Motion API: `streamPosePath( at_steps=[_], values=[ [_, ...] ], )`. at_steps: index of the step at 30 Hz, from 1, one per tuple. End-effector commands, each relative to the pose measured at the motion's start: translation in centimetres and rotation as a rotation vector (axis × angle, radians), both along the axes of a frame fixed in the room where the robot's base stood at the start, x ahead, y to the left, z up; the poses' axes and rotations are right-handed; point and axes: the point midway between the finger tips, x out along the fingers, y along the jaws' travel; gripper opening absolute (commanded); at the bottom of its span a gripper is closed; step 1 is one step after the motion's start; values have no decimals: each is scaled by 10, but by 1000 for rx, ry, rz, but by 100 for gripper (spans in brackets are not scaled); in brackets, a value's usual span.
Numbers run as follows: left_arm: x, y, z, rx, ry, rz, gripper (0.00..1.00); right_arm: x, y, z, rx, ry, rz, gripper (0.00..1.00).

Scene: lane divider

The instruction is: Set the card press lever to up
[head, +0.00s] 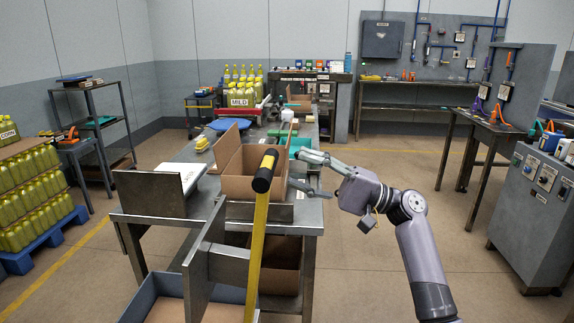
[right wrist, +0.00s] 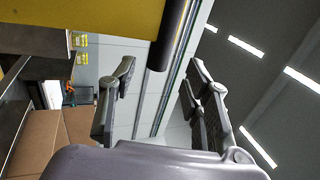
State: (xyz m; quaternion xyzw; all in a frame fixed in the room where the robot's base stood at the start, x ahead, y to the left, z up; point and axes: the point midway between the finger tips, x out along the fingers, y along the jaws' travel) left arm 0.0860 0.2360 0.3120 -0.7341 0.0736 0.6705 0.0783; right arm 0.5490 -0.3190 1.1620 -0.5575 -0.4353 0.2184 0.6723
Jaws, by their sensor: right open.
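The card press lever (head: 257,240) is a long yellow bar with a black grip (head: 265,171) at its top. It stands nearly upright, leaning slightly, in front of the metal bench. My right gripper (head: 301,171) is open and empty, just right of the black grip, with its fingers pointing left. In the right wrist view the open fingers (right wrist: 158,75) show with the black grip (right wrist: 172,36) beyond them, near the top, and a yellow surface (right wrist: 85,18) at upper left. I see no contact with the lever. My left gripper is not in view.
An open cardboard box (head: 240,187) sits on the bench behind the lever. A grey upright plate (head: 203,262) stands left of the lever. A grey control cabinet (head: 533,215) is at right. The floor between my right arm and the cabinet is clear.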

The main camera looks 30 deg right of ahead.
Motion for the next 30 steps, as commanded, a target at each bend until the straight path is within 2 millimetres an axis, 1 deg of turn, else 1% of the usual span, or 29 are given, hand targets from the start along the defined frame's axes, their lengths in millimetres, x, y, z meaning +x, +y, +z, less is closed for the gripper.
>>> streamPosePath(
  at_steps=[1,6,12,17,30],
  values=[
    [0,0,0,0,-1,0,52,-6,-10,-5,0,4,-2,45],
    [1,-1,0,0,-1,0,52,-23,-35,-17,0,3,-1,45],
    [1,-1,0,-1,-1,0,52,-35,-52,-24,-1,2,0,45],
    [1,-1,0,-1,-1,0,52,-37,-55,-25,-1,2,0,45],
    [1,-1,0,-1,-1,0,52,-37,-54,-25,0,1,0,45]
  ],
)
